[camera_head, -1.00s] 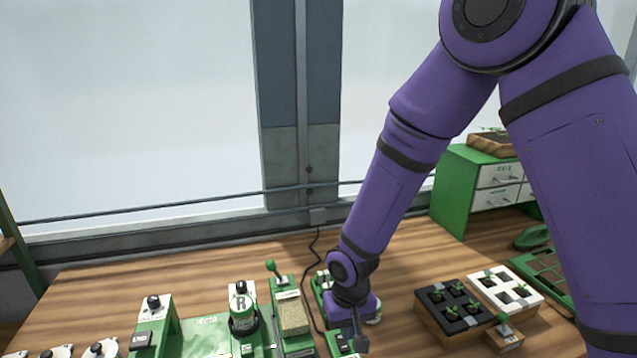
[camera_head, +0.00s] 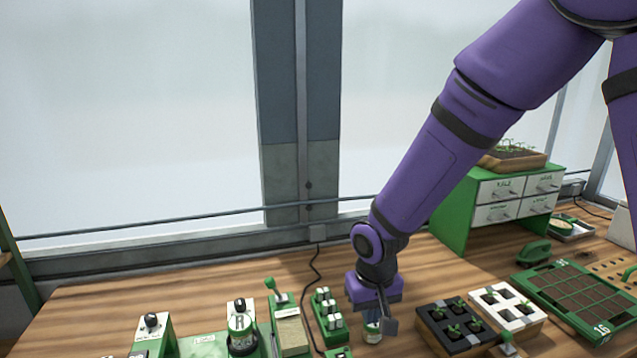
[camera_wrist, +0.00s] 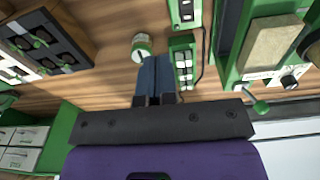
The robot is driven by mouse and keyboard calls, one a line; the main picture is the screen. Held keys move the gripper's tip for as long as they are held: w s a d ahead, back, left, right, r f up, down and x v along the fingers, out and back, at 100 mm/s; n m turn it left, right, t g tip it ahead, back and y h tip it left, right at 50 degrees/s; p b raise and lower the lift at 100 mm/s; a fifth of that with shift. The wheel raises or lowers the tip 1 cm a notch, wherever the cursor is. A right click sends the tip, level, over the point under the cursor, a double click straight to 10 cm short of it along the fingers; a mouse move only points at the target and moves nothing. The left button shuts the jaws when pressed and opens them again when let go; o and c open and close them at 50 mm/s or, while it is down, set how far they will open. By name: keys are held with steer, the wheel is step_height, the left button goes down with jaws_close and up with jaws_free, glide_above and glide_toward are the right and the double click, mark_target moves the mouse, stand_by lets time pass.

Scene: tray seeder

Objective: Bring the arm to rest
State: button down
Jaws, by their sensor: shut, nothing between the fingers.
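My gripper (camera_head: 388,324) hangs from my purple arm above the wooden bench, between the green vial rack and the black seedling tray. In the wrist view my gripper (camera_wrist: 154,62) shows its two blue-grey fingers together, with nothing between them. A small jar with a green-banded label (camera_wrist: 142,46) stands on the bench just beyond the fingertips in that view. In the head view the jar (camera_head: 372,333) is partly hidden behind the gripper. I cannot tell whether the fingers touch it.
The green vial rack (camera_head: 324,312) and seeder machine (camera_head: 205,345) stand to the left. The black seedling tray (camera_head: 432,333), white tray (camera_head: 525,318) and green grid tray (camera_head: 605,325) lie to the right. A green drawer cabinet (camera_head: 460,212) stands behind. Bare bench (camera_head: 150,285) shows at back left.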

steer(key=s+d+r+m+t, duration=0.1)
steer(key=s+d+r+t, duration=0.1)
steer(key=s+d+r, duration=0.55)
steer(key=s+d+r+m+t, duration=0.1)
steer(key=s+d+r, duration=0.1)
steer(key=d+r, duration=0.95)
steer(key=s+d+r+t, duration=0.1)
steer(key=s+r, duration=0.5)
steer(key=s, duration=0.3)
steer(key=shift+d+r+m, duration=0.2)
steer(key=shift+r+m, duration=0.05)
steer(key=shift+m, duration=0.15)
steer(key=shift+s, duration=0.1)
